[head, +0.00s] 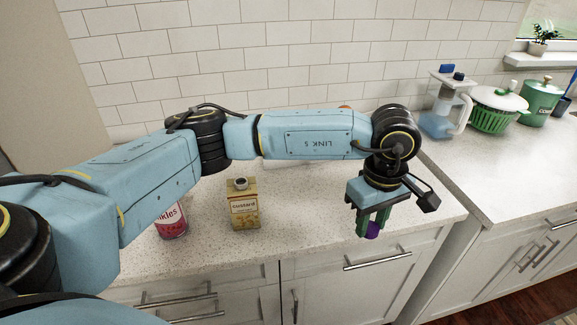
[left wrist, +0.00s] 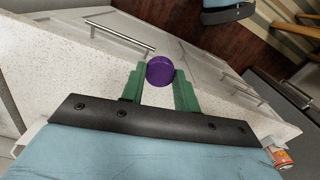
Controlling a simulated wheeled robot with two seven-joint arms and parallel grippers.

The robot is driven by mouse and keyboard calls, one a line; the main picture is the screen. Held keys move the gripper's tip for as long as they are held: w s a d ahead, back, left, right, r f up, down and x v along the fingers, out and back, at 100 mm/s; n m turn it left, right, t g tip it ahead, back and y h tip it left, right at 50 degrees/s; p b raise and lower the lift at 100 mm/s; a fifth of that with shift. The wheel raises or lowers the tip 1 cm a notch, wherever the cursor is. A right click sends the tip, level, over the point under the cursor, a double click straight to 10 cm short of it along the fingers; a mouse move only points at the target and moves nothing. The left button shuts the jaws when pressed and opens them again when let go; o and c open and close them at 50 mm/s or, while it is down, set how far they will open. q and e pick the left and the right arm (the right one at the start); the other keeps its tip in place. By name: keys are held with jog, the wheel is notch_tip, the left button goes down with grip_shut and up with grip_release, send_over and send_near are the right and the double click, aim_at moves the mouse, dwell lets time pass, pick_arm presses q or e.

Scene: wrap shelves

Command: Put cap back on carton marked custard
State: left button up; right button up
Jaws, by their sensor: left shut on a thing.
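The custard carton (head: 243,205) stands upright on the counter, left of the middle in the head view. Its label reads "custard", and its spout (head: 240,184) on top is uncapped, with a dark opening. My left gripper (head: 373,229) is to the right of the carton, near the counter's front edge, pointing down. It is shut on a purple cap (head: 372,230). The cap also shows between the green fingertips in the left wrist view (left wrist: 160,71). My right gripper is not in view.
A water pitcher (head: 446,103), a green colander (head: 494,110) and a green canister (head: 540,101) stand at the back right. The counter between carton and gripper is clear.

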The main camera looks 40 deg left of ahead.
pick_arm(q)
jog(key=s+d+m, duration=0.3)
jog(key=d+m, duration=0.3)
jog(key=m, duration=0.6)
jog(key=shift+r, duration=0.15)
